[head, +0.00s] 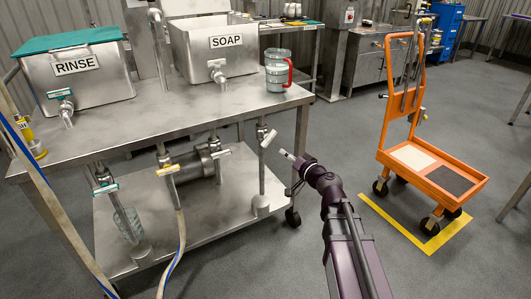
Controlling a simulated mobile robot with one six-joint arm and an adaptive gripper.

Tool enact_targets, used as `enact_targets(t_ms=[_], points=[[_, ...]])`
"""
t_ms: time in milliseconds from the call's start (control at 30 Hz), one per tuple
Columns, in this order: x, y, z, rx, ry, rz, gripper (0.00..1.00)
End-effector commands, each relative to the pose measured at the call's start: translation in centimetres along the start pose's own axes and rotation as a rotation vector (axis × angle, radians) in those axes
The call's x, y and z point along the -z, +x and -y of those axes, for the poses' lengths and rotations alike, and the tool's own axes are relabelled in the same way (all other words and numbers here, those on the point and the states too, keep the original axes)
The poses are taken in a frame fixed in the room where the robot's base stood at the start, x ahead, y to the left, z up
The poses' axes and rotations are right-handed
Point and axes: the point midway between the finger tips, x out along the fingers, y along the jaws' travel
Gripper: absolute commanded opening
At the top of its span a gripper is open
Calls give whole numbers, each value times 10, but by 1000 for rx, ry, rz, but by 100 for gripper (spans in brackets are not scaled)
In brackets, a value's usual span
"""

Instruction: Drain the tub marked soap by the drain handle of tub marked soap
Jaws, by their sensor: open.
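The tub marked soap (205,58) is a steel box on the table, with its sign on the front and a tap (217,73) below it. Beneath the tabletop on that side, a pipe valve carries a white handle (267,138), tilted. A second pale handle (221,154) sits lower left of it. No marking on either handle is readable, so I cannot tell for certain which belongs to the soap tub. My gripper (287,155) is open, small in view, just right of and below the tilted handle. It appears apart from it; nothing shows in it.
The rinse tub (80,88) with a teal cover stands left, a teal handle (106,188) below it. A yellow handle (167,170) tops a hose. A jug (278,78) stands near the table's right end. An orange cart (402,108) is right; floor between is clear.

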Motion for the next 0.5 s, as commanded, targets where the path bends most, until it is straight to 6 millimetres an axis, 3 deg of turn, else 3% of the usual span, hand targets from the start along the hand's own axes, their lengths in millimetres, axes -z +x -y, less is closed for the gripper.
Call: enact_targets(t_ms=[33, 200, 500], points=[[-6, 3, -10, 0, 9, -22, 52], [-6, 6, -17, -2, 33, -75, 52], [-7, 9, -15, 0, 42, -89, 52]])
